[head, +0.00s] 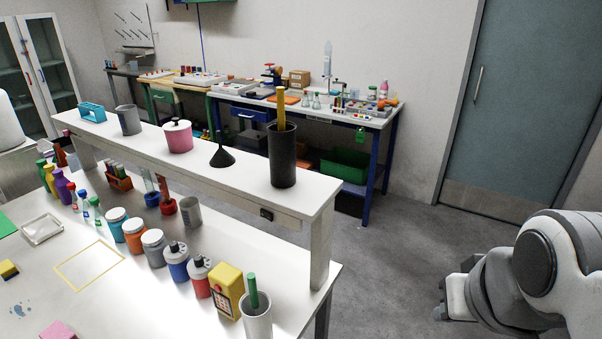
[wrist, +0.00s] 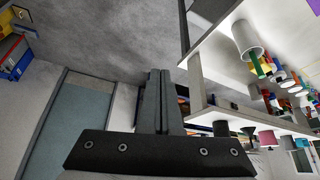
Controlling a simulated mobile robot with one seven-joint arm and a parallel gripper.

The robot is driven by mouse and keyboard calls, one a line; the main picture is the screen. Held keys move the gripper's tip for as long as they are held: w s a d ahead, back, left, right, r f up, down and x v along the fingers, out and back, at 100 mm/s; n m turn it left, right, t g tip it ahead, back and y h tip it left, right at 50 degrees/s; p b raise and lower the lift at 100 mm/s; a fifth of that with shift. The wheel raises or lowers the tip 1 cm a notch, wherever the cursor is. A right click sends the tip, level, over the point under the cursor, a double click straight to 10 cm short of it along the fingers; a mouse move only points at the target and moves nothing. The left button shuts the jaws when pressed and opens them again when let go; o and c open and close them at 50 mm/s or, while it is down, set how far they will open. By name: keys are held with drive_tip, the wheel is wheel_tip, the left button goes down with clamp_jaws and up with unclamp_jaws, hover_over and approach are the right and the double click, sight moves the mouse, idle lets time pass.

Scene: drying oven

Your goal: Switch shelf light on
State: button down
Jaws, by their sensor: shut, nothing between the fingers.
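The shelf light's switch looks to be a small black box (head: 266,213) on the front edge of the white raised shelf (head: 310,205), near its right end. Its setting is too small to read. In the wrist view my gripper (wrist: 160,74) has its two dark fingers shut together, with nothing between them. The shelf (wrist: 196,88) shows to the right of the fingers there, turned on its side. In the head view my arm is at the lower right, well apart from the shelf and the switch.
Jars, bottles, a yellow device (head: 227,290) and a white cup (head: 257,322) stand on the bench below the shelf. A black cylinder (head: 283,165) and a funnel (head: 222,155) stand on top. The floor (head: 390,260) between bench and door (head: 520,110) is clear.

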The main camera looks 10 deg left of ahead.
sight(266, 215)
idle(0.4)
drive_tip(key=w+a+n+t+b, duration=0.15)
drive_tip(key=w+a+n, duration=0.55)
drive_tip(key=w+a, duration=1)
drive_tip(key=a+f+n+y, duration=0.1)
drive_tip(key=a+n, duration=0.2)
drive_tip(key=a, duration=1.2)
drive_tip(key=shift+w+f+n, duration=0.25)
drive_tip(key=shift+f+n, duration=0.1)
drive_tip(key=shift+n, duration=0.05)
drive_tip(key=shift+f, duration=0.1)
drive_tip(key=w+d+f, duration=0.1)
drive_tip(key=w+f, duration=0.6)
drive_tip(key=w, duration=0.2)
drive_tip(key=shift+w+f, duration=0.2)
drive_tip(key=shift+f, duration=0.2)
